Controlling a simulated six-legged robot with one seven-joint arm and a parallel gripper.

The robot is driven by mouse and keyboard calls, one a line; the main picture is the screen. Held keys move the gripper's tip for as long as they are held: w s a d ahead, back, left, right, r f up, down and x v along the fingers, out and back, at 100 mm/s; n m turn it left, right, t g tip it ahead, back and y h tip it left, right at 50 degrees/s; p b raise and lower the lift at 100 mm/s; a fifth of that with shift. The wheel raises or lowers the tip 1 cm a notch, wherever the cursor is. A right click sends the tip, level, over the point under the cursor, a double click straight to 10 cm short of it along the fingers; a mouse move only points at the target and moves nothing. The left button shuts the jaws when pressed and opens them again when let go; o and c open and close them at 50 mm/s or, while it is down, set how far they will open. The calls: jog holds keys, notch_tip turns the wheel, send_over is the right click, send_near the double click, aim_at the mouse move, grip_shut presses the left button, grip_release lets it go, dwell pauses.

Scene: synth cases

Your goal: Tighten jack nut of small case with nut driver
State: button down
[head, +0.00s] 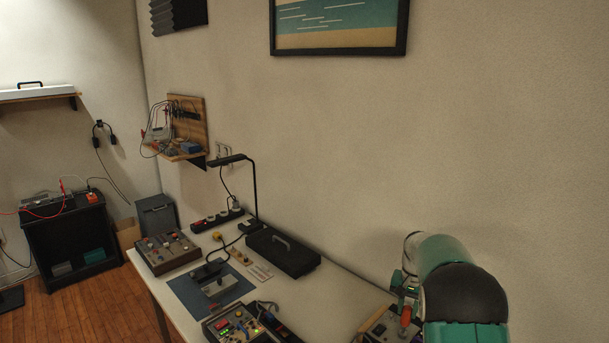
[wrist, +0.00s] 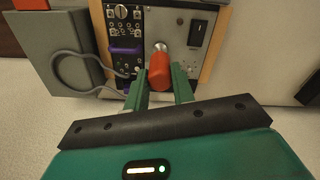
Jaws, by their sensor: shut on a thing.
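In the head view the case (head: 378,324) is at the lower right, partly behind my arm. My gripper (wrist: 160,88) has its green fingers shut on the red handle of the nut driver (wrist: 159,72). The driver's short metal shaft points at the panel, and its end is at or very near it; contact cannot be told. The jack nut is hidden behind the driver. The driver's red handle also shows in the head view (head: 405,316).
In the wrist view a black rocker switch (wrist: 196,34) is right of the driver, and a purple part (wrist: 125,50) and a grey cable (wrist: 62,72) are left. In the head view the white table (head: 310,293) carries a black case (head: 283,250) and other control boxes.

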jog(key=shift+r, duration=0.15)
jog(key=shift+w+d+r, duration=0.1)
jog(key=shift+r, duration=1.7)
jog(key=shift+s+r, duration=0.2)
jog(key=shift+r, duration=0.15)
jog(key=shift+w, duration=0.2)
jog(key=shift+s+r, duration=0.2)
jog(key=shift+r, duration=0.15)
jog(key=shift+w+f, duration=0.15)
jog(key=shift+r, duration=0.2)
